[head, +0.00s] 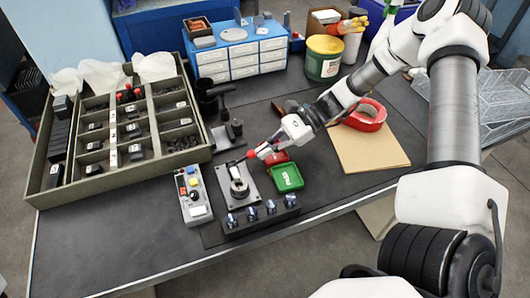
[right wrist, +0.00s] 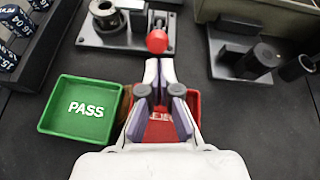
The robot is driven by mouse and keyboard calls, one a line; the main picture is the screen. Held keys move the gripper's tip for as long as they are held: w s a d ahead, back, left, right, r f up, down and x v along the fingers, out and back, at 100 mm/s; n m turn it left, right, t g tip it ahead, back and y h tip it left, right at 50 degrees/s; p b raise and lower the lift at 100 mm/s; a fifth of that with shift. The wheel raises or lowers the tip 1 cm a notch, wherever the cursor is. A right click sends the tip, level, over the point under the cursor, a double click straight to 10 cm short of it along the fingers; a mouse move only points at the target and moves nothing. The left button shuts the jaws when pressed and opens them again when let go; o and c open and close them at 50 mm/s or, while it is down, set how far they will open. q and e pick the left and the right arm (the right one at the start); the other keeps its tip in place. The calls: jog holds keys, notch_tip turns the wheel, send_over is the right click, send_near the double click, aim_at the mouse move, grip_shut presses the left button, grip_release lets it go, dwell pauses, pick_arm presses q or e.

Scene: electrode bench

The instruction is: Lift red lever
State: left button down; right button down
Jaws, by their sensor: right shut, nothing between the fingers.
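The red lever's round knob (head: 251,154) stands at the back corner of a grey fixture plate (head: 224,172) that holds a dark ring (head: 238,188). In the right wrist view the knob (right wrist: 157,40) is just ahead of the fingertips. My right gripper (head: 261,151) comes in from the right, its fingers together and empty. In the right wrist view the gripper (right wrist: 159,64) points at the knob; I cannot tell whether they touch. The lever's arm is mostly hidden behind the knob. My left gripper is not in view.
A green PASS tray (head: 287,178) and a red tray (right wrist: 190,105), partly under my right gripper, lie beside the fixture. A black rack (head: 262,217) is in front, a button box (head: 193,194) left, and a dark stand (head: 226,137) behind. A compartment tray (head: 105,172) fills the left.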

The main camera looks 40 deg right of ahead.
jog(key=shift+s+a, duration=0.1)
dwell(0.3)
jog(key=shift+r+p, duration=0.35)
jog(key=shift+p, duration=0.25)
jog(key=shift+h, duration=0.3)
jog(key=shift+r+p, duration=0.1)
jog(key=shift+p, duration=0.2)
jog(key=shift+a+r+h+p, duration=0.1)
jog(key=shift+r+h+p, duration=0.2)
jog(key=shift+p, duration=0.35)
jog(key=r+h+p, duration=0.1)
jog(key=p, duration=0.2)
jog(key=a+r+g+h+p, duration=0.1)
jog(key=r+h+p, duration=0.1)
jog(key=p, duration=0.1)
jog(key=r+h+p, duration=0.1)
jog(key=p, duration=0.3)
jog(key=shift+w+a+r+h, duration=0.2)
jog(key=shift+w+a+h, duration=0.1)
jog(key=shift+a, duration=0.1)
jog(key=shift+w+a+r+g+h+p, duration=0.3)
jog(key=shift+a+h+p, duration=0.55)
jog(key=shift+p, duration=0.75)
jog(key=shift+w+a+r+g+h+p, duration=0.15)
jog(key=shift+a+r+h+p, duration=0.2)
jog(key=shift+a+h+p, duration=0.9)
jog(key=shift+w+a+r+g+h+p, duration=0.15)
jog(key=shift+a+r+g+h+p, duration=0.2)
jog(key=shift+p, duration=1.65)
